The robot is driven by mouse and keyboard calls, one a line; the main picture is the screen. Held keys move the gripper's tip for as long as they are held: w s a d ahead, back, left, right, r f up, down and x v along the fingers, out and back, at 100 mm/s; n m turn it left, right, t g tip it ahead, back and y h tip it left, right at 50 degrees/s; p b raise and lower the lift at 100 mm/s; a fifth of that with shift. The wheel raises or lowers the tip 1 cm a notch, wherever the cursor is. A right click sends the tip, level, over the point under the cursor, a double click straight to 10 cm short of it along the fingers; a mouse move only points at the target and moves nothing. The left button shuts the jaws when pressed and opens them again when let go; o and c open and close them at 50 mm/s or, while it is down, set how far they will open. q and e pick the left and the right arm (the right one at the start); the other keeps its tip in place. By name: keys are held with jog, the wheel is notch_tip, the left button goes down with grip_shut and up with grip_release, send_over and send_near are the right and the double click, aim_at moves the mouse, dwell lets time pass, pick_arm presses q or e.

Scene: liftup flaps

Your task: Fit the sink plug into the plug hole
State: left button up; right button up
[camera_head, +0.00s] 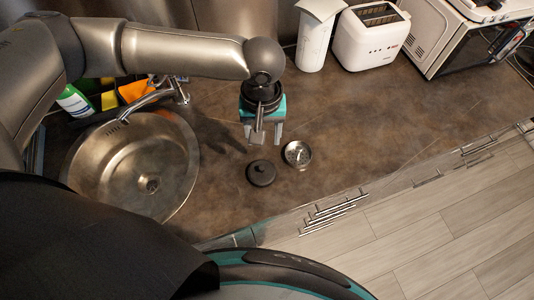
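The round metal sink (112,178) is set into the brown counter at the left, and its plug hole (149,184) shows at the bottom of the bowl. A dark round disc with a small knob (261,173), which looks like the sink plug, lies on the counter right of the sink. A small silver strainer-like cup (297,154) lies just right of it and apart from it. My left gripper (262,137) points down above the counter, just behind the dark disc. Its fingers are apart with nothing visibly held. My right gripper is out of view.
The tap (150,96) reaches over the sink's back edge. A bottle (73,102) and sponges (135,90) stand behind it. A white container (316,35), a toaster (370,36) and a microwave (445,40) stand at the back. The counter (400,115) is clear at the right.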

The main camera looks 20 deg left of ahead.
pick_arm(q)
send_over(262, 168)
notch_tip(262, 168, down, 6)
notch_tip(262, 168, down, 3)
jog(key=shift+d+r+b, duration=0.1)
jog(key=shift+d+b, duration=0.05)
jog(key=shift+b, duration=0.15)
jog(key=shift+f, duration=0.8)
jog(key=f, duration=0.3)
jog(key=shift+a+f, duration=0.15)
jog(key=shift+a, duration=0.05)
jog(key=shift+f, duration=0.65)
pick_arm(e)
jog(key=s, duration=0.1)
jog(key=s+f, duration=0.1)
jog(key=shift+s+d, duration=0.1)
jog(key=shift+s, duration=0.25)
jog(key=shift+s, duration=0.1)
